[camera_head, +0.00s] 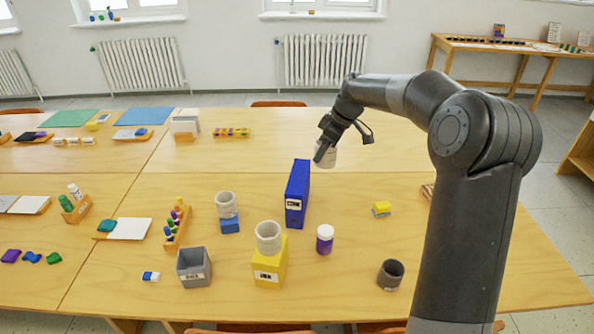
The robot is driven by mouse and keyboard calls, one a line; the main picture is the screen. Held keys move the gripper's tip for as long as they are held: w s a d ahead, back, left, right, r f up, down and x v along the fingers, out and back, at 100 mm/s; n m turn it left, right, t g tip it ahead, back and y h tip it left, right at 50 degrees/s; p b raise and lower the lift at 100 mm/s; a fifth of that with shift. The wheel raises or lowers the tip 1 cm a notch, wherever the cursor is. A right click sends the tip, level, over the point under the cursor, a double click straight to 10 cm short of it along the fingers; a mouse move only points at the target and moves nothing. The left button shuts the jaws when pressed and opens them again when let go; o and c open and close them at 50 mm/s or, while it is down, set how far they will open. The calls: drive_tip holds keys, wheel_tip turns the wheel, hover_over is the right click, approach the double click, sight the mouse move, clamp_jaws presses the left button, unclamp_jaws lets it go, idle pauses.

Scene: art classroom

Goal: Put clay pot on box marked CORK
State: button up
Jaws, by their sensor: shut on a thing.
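My gripper (321,150) is shut on a pale clay pot (328,158). The dark fingers partly hide the pot. The pot appears above and to the right of the top of a tall blue box (298,185), and the two look apart. How far the pot is from the box in depth I cannot tell. The blue box stands upright on the table, with a white label low on its front that seems to read CORK. Its narrow top is bare.
A yellow box (267,276) bears a pale pot (268,236); a small blue block (230,226) bears another (225,204). A grey bin (195,270), a purple jar (324,243) and a dark cup (390,274) stand nearby. The table (370,240) is clear around the blue box's right side.

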drive_tip(key=w+a+f, duration=0.1)
drive_tip(key=a, duration=0.1)
drive_tip(key=w+a+f, duration=0.1)
drive_tip(key=a+f, duration=0.1)
drive_tip(key=a, duration=0.1)
drive_tip(key=w+a+f, duration=0.1)
drive_tip(key=a+f, duration=0.1)
drive_tip(key=a, duration=0.1)
drive_tip(key=shift+f, duration=2.05)
drive_tip(key=shift+f, duration=0.1)
drive_tip(key=o, duration=1)
drive_tip(key=shift+o, duration=0.2)
drive_tip(key=v, duration=1.2)
